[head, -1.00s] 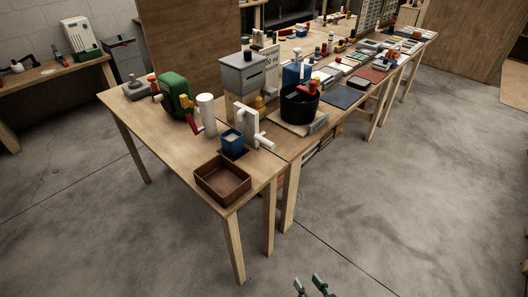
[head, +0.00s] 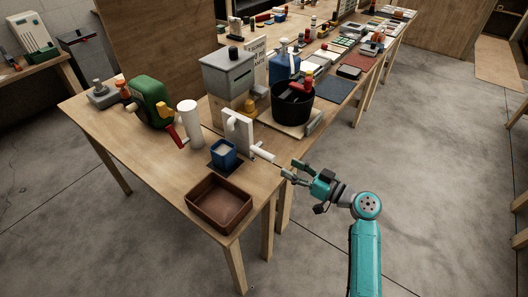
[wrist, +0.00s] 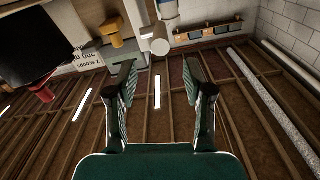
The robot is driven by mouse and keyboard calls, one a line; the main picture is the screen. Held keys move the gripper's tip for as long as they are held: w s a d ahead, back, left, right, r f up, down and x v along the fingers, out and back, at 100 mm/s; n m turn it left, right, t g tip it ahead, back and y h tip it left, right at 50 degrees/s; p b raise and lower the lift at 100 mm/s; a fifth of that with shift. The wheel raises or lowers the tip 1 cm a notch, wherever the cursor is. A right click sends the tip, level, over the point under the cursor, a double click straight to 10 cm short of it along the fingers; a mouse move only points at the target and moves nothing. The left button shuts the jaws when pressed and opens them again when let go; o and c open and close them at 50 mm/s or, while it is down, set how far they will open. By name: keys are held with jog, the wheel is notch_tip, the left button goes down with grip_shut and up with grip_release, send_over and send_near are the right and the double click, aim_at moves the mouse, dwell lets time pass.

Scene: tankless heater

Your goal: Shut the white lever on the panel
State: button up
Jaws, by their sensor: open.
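The white panel (head: 238,133) stands upright near the front edge of the table. Its white lever (head: 263,153) sticks out from the panel toward my gripper. My gripper (head: 289,169) is open and empty, just off the table's right edge, with its fingers pointing at the lever and a small gap between them. In the wrist view, the lever's round white end (wrist: 159,46) shows ahead of the open fingers of my gripper (wrist: 158,72), roughly centred between them. I cannot tell from there how far it is. The panel is mostly out of the wrist view.
A blue cup (head: 223,156) stands in front of the panel, with a brown tray (head: 220,204) nearer. A white cylinder (head: 190,124) and a green machine with a red handle (head: 150,101) stand left. A black pot (head: 292,104) stands behind.

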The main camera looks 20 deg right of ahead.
aim_at(266, 156)
jog(key=x, duration=1)
jog(key=shift+a, duration=0.1)
grip_shut()
jog(key=shift+f, duration=0.1)
